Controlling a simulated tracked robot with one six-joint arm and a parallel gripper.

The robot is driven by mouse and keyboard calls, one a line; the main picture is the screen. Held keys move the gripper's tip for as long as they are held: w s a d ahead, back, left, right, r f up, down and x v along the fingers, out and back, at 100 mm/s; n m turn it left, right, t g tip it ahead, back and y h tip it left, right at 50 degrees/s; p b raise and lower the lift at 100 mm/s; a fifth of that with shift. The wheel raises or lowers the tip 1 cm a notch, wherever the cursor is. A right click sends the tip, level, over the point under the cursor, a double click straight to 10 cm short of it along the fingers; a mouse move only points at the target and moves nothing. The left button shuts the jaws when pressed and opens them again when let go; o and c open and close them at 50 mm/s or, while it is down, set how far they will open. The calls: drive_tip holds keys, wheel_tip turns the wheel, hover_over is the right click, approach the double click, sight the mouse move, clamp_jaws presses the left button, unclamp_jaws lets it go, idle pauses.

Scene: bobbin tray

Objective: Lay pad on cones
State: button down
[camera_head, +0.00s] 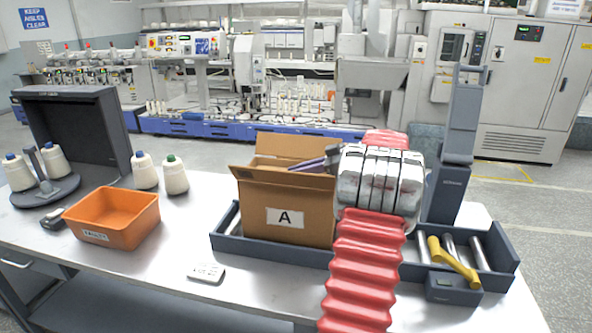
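An open cardboard carton marked A (285,218) stands on the roller track, its flaps spread. Its inside is mostly hidden from this view, so I cannot see cones or a pad in it. My gripper (318,164) reaches left from the metal wrist over the carton's right rim; narrow dark and purplish parts show there. Whether these are only fingers or include a held pad, I cannot tell. White cones with coloured tips stand on the table: a blue-tipped one (145,171) and a green-tipped one (175,175). Two more (54,166) stand on a dark round base.
An orange bin (128,232) is left of the carton. The dark roller track (262,249) has a yellow lever (452,262) at right. A dark open-fronted box (75,97) stands at back left, and a dark post (459,150) right of my arm. A small grey plate (207,273) lies in front.

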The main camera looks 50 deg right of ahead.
drive_tip(key=shift+f, duration=0.1)
drive_tip(key=c, duration=1.7)
unclamp_jaws()
drive_tip(key=shift+o, duration=0.2)
drive_tip(key=v, duration=1.3)
drive_tip(key=shift+s, duration=0.4)
drive_tip(key=shift+d, duration=0.15)
